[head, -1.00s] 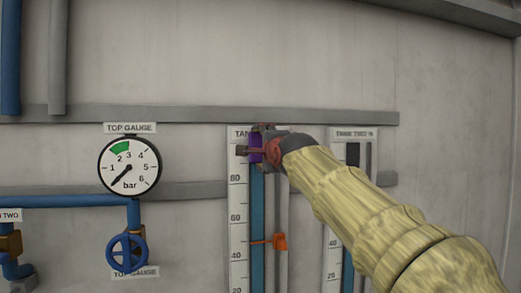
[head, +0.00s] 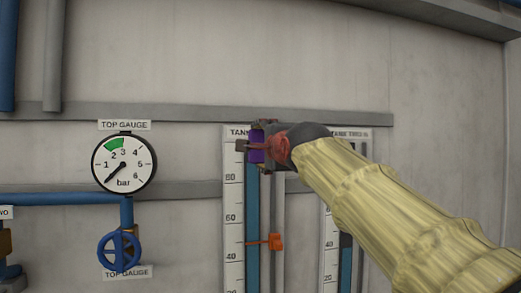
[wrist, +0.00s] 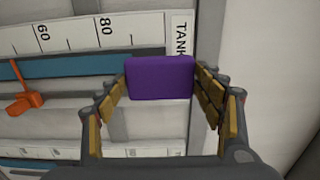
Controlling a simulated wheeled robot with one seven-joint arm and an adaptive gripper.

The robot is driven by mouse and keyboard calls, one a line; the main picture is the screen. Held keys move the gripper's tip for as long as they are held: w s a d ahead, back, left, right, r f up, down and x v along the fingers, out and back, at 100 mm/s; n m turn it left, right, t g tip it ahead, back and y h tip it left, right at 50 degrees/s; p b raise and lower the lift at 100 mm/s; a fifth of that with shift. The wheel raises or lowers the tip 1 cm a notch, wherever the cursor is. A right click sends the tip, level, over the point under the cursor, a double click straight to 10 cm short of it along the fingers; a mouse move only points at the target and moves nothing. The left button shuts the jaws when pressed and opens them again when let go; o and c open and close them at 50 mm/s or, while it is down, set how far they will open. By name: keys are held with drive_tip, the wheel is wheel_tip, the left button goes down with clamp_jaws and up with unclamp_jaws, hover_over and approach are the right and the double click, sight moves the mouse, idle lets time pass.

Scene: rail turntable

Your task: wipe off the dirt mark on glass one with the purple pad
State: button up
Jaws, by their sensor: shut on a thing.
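My gripper (head: 264,147) is shut on the purple pad (head: 257,145), at the upper end of the tank one gauge board (head: 233,205). The wrist view shows the pad (wrist: 160,78) upright between the two fingers. Glass one (head: 252,215) is a tall tube with blue in it, beside a white scale. The pad overlaps the tube's top end, above the 80 line. I cannot tell whether it touches the glass. No dirt mark shows on the visible part of glass one; the part behind the pad is hidden.
An orange pointer (head: 276,242) sticks out on glass one's right, below the pad. The tank two board (head: 331,225) stands to the right, partly behind my arm. A round gauge (head: 124,164) and a blue handwheel (head: 118,252) are to the left. Grey rails cross the wall.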

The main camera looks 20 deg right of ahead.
drive_tip(key=shift+s+b, duration=0.9)
drive_tip(key=shift+s, duration=0.55)
